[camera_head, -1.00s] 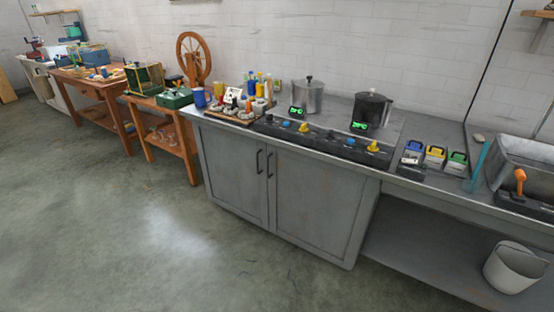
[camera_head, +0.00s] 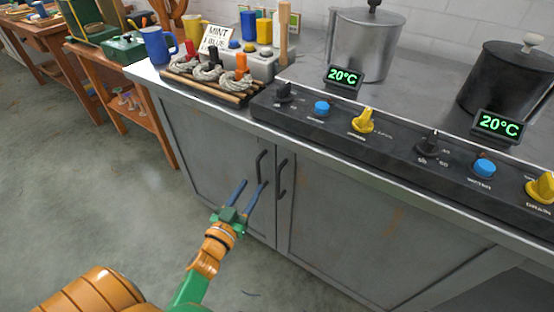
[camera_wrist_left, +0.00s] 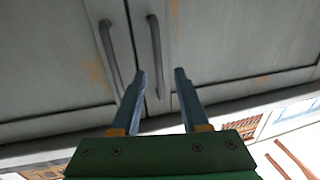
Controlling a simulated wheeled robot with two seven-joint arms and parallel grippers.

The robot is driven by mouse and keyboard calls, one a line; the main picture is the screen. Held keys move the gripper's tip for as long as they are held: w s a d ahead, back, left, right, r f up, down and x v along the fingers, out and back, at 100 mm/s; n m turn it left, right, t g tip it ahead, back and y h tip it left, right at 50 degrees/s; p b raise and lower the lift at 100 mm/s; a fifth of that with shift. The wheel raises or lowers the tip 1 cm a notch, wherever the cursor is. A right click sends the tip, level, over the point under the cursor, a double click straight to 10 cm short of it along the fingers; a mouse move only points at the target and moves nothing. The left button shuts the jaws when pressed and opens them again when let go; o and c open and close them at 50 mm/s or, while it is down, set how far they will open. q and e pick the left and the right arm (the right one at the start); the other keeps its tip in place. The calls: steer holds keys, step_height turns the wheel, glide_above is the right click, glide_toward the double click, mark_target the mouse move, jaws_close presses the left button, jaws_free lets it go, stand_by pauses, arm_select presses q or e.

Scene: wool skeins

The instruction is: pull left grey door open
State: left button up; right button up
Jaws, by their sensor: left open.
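The left grey door (camera_head: 215,150) of the cabinet is shut, flush with the right grey door (camera_head: 345,220). Its dark bar handle (camera_head: 260,163) stands upright near the middle seam. It also shows in the left wrist view (camera_wrist_left: 154,45), which looks upside down. My left gripper (camera_head: 254,183) is open and empty in front of this handle, with its two blue fingers pointing at the door. In the left wrist view, the handle lies in the gap between the fingertips (camera_wrist_left: 161,72), nearer one finger. I cannot tell whether they touch. My right gripper is not in view.
The right door's handle (camera_head: 283,178) is close beside. A control panel (camera_head: 390,140) with knobs runs along the counter's front edge above. A rack with wool skeins (camera_head: 210,80) sits on the counter's left end. The floor (camera_head: 90,200) left of the cabinet is clear.

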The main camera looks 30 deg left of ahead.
mark_target(258, 176)
arm_select(q)
steer(key=w, duration=0.3)
steer(key=w+b, duration=0.1)
steer(key=w, duration=0.1)
steer(key=shift+w+a+r, duration=0.15)
steer(key=shift+w+a, duration=0.05)
steer(key=shift+w, duration=0.2)
jaws_close()
steer(key=shift+r, duration=0.1)
stand_by(0.8)
